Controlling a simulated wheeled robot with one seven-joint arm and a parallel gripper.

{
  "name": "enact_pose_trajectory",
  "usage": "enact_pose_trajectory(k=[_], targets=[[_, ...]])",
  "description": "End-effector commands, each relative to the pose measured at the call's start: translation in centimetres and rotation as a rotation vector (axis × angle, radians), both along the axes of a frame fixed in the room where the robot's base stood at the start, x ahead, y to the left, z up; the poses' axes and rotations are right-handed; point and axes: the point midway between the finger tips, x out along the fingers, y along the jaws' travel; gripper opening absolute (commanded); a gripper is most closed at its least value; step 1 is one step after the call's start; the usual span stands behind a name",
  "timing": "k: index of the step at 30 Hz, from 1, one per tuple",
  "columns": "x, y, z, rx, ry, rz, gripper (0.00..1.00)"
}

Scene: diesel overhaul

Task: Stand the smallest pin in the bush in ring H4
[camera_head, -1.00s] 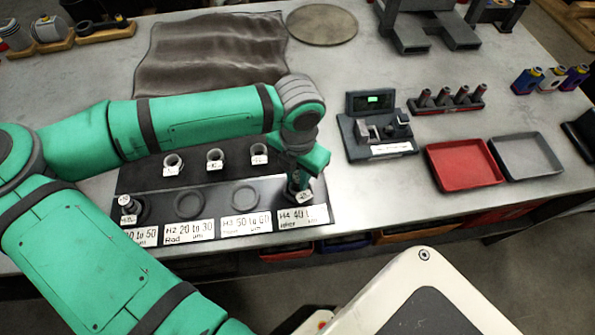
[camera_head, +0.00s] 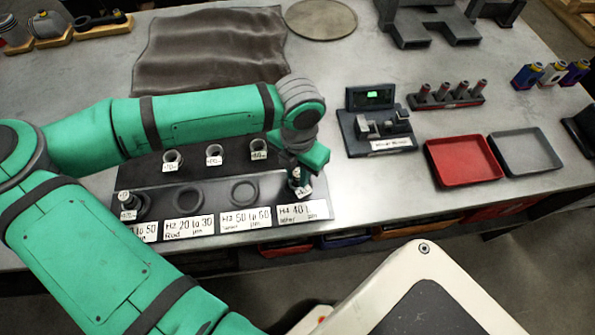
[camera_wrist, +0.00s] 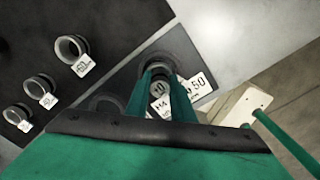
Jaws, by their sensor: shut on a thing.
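My gripper (camera_head: 298,178) points down over ring H4, at the right end of the dark board (camera_head: 325,196). The H4 label (camera_head: 303,211) lies in front.
Two empty rings (camera_head: 244,192) lie between the end rings. Several tagged bushes (camera_head: 214,154) stand in the row behind. To the right are a gauge stand (camera_head: 375,135), a rack of pins (camera_head: 452,97), a red tray (camera_head: 463,161) and a grey tray (camera_head: 525,153).

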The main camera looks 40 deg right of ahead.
Motion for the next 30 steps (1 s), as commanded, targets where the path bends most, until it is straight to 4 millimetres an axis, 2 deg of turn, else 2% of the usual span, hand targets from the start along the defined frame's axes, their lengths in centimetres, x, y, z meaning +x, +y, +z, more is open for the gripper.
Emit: enact_pose_trajectory(k=[9,10,12,13,23,26,30], targets=[[0.1,0.1,-0.1,0.000,0.000,0.003,0.00],[0.1,0.1,-0.1,0.000,0.000,0.003,0.24],[0.1,0.1,-0.1,0.000,0.000,0.003,0.41],[0.1,0.1,-0.1,0.000,0.000,0.002,0.43],[0.1,0.0,0.2,0.000,-0.001,0.001,0.43],[0.1,0.0,1.0,0.000,-0.003,0.001,0.43],[0.2,0.0,3.3,0.000,-0.004,0.001,0.43]])
